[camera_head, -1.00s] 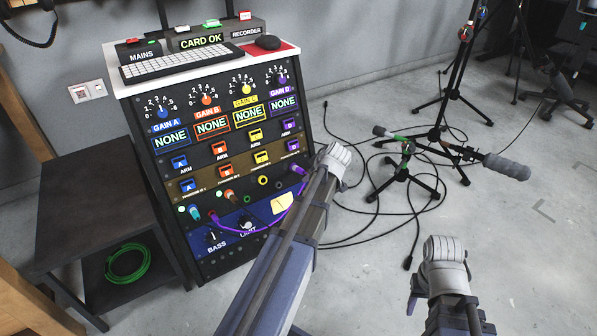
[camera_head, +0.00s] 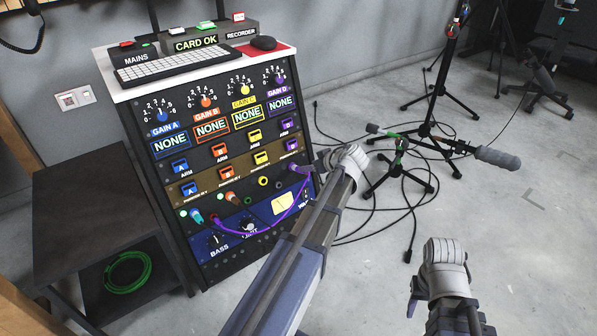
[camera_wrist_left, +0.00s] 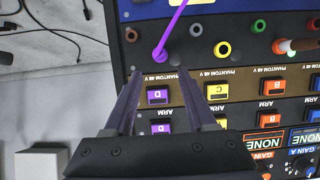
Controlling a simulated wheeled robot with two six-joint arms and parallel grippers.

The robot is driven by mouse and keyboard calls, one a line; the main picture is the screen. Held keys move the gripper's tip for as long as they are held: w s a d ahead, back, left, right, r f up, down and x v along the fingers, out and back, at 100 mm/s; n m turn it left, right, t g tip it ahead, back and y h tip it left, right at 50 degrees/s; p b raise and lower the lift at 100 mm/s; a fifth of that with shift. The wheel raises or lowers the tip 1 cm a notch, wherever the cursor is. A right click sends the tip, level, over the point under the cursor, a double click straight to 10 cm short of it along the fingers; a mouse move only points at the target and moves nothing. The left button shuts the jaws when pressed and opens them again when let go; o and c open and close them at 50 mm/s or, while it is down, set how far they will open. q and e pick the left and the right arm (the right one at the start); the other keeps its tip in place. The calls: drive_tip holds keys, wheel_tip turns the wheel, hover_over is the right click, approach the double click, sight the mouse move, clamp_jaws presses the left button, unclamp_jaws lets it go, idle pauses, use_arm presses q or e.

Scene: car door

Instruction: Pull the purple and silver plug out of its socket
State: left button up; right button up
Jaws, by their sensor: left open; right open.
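The purple plug (camera_head: 301,169) sits in the right end of the rack's lower socket row, with a purple cable (camera_head: 262,228) looping down and left from it. In the left wrist view the plug (camera_wrist_left: 160,53) lies just beyond and between the fingertips; its silver part is hard to make out. My left gripper (camera_head: 320,163) is open and empty, close to the rack's right edge and facing the plug. Its two fingers also show in the left wrist view (camera_wrist_left: 160,76). My right gripper (camera_head: 445,250) is open, low at the right, away from the rack.
The rack (camera_head: 215,165) carries a keyboard (camera_head: 180,68) on top. Microphone stands (camera_head: 428,110) and black cables lie right. A dark side table (camera_head: 95,200) stands left.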

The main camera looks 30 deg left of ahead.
use_arm(q)
drive_tip(key=b+x, duration=0.4)
drive_tip(key=x, duration=0.3)
drive_tip(key=shift+w+f, duration=0.1)
drive_tip(key=shift+f, duration=0.1)
drive_tip(key=shift+b+x, duration=0.45)
drive_tip(key=shift+x, duration=0.35)
drive_tip(key=shift+r, duration=0.1)
drive_tip(key=shift+c, duration=0.4)
clamp_jaws()
idle(0.5)
idle(0.6)
drive_tip(key=shift+s+d+r+p, duration=0.35)
drive_tip(key=shift+d, duration=0.5)
drive_tip(key=shift+s+d+r+p, duration=0.3)
drive_tip(key=shift+s+d+r, duration=0.1)
drive_tip(key=shift+d, duration=0.45)
drive_tip(key=shift+s+d+r+p, duration=0.25)
drive_tip(key=shift+s+d+p, duration=0.1)
drive_tip(key=shift+d, duration=0.55)
